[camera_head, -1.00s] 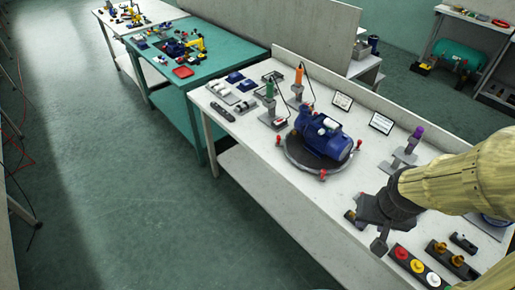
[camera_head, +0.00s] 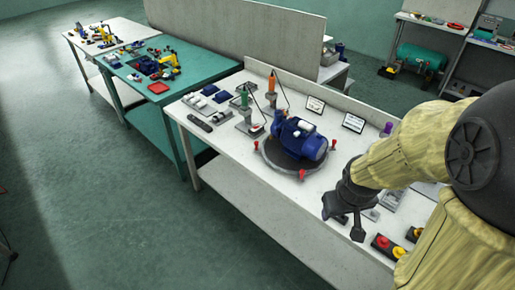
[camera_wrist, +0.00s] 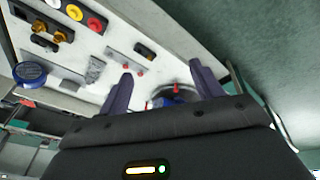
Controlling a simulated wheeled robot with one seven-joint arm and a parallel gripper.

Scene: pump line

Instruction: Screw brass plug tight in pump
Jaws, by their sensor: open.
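The blue pump (camera_head: 303,138) lies on a round dark turntable (camera_head: 276,160) with red knobs, on the white bench. A small part of the pump shows between my fingers in the wrist view (camera_wrist: 170,99). Brass fittings (camera_wrist: 42,27) sit in a dark holder at the upper left of the wrist view; I cannot tell which is the plug. My arm mostly hides them in the head view. My gripper (camera_head: 342,222) is open over the front part of the bench, right of and nearer than the pump. Its two fingers (camera_wrist: 164,85) are apart with nothing held between them.
Green (camera_head: 244,98) and orange (camera_head: 272,84) tools stand behind the pump. A red and yellow button box (camera_head: 384,246) lies near my gripper. Two framed cards (camera_head: 353,123) stand at the bench's back edge. A teal table (camera_head: 140,92) adjoins at the left. The floor at left is clear.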

